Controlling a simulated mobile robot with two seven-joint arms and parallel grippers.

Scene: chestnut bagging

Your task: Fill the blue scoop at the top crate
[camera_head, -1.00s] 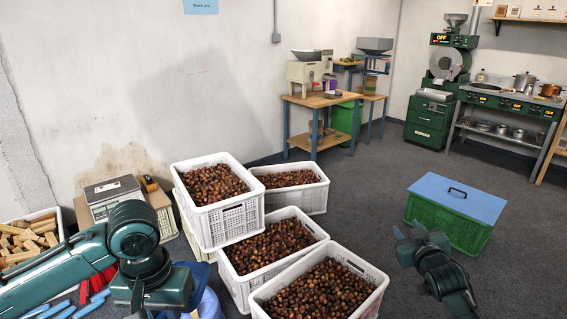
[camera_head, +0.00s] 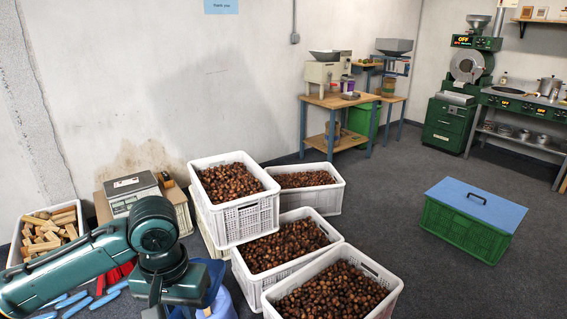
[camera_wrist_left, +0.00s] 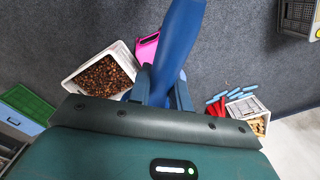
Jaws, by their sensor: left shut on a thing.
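The top crate (camera_head: 252,221) is white, stacked on another crate, and holds brown chestnuts in the head view. My left gripper (camera_wrist_left: 164,88) is shut on the blue scoop (camera_wrist_left: 182,45), whose long blue shape runs up the left wrist view. In the head view my left arm reaches in at the lower left, in front of and left of the top crate, and hides its gripper's fingers. Whether the scoop holds chestnuts cannot be told. My right gripper is not in view.
More white crates of chestnuts stand beside the top crate, including one at the front (camera_head: 383,300). A scale (camera_head: 131,190) is at left, near a crate of wood pieces (camera_head: 20,232). A green crate with blue lid (camera_head: 470,203) stands right, with clear floor between.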

